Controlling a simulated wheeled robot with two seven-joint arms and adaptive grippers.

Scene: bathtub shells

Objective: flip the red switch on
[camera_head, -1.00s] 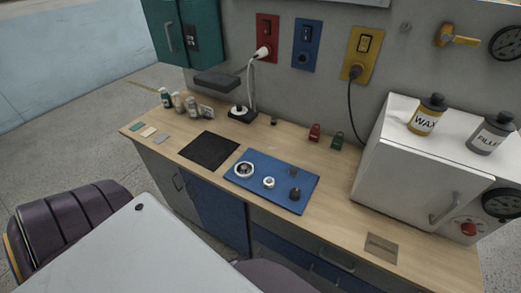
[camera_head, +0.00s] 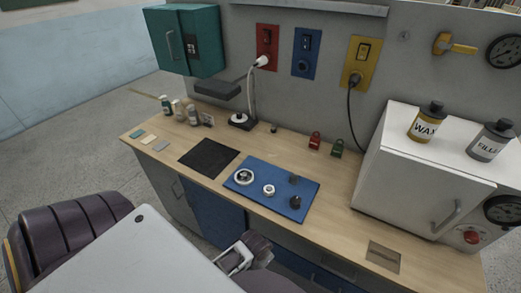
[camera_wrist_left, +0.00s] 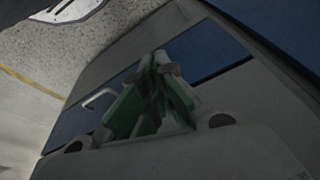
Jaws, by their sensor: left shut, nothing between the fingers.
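The red switch plate (camera_head: 260,49) is on the grey back wall, left of the blue plate, in the head view. My right gripper is not in view.
Blue (camera_head: 304,64) and yellow (camera_head: 368,50) plates are right of the red one. A lamp (camera_head: 218,89) stands below the red plate. A teal cabinet (camera_head: 200,42) hangs left. The worktop holds a blue mat (camera_head: 262,196) with parts; a white box (camera_head: 420,188) stands right.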

